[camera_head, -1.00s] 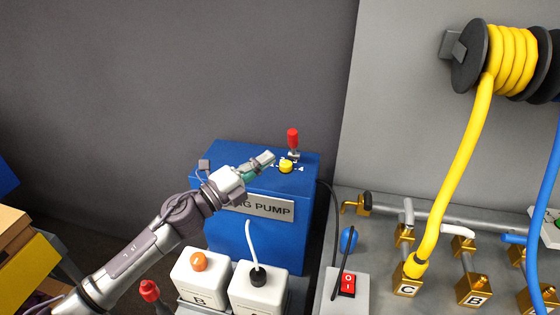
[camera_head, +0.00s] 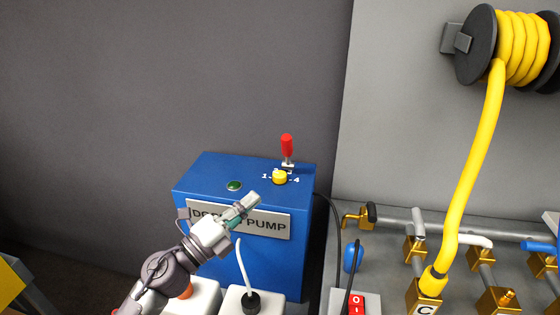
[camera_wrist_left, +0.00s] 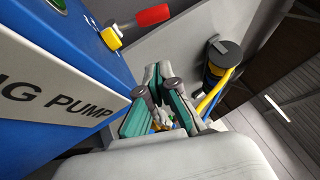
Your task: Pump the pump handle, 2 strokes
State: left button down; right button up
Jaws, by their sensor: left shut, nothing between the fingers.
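The blue pump box (camera_head: 250,172) stands against the wall, with a label plate reading "PUMP" on its front. The red-handled lever (camera_head: 287,147) stands upright at the back right of its top. It also shows in the left wrist view (camera_wrist_left: 151,15). A yellow knob (camera_head: 280,177) with numbers around it sits in front of the lever, and a green button or lamp (camera_head: 234,185) is to its left. My left gripper (camera_head: 250,200) is shut and empty, in front of the label plate and apart from the lever. In the left wrist view its fingers (camera_wrist_left: 157,70) are together. My right gripper is not in view.
White boxes stand below, one with an orange button (camera_head: 186,291) and one with a white cable (camera_head: 243,265). A red switch (camera_head: 357,303) is right of the pump. Pipes with brass valves (camera_head: 415,248) and a yellow hose (camera_head: 470,150) fill the right side.

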aim_at(287, 153)
pick_arm(q)
jog(key=p+x, duration=0.1)
jog(key=x, duration=0.7)
jog(key=shift+w+d+r, duration=0.15)
jog(key=shift+w+d, duration=0.1)
jog(key=w, duration=0.2)
jog(key=w+b, duration=0.1)
jog(key=shift+w+d+r, duration=0.1)
jog(key=shift+d+r, duration=0.15)
jog(key=shift+r, duration=0.15)
jog(key=shift+w+r, duration=0.25)
jog(key=shift+w, duration=0.25)
jog(key=shift+r, duration=0.1)
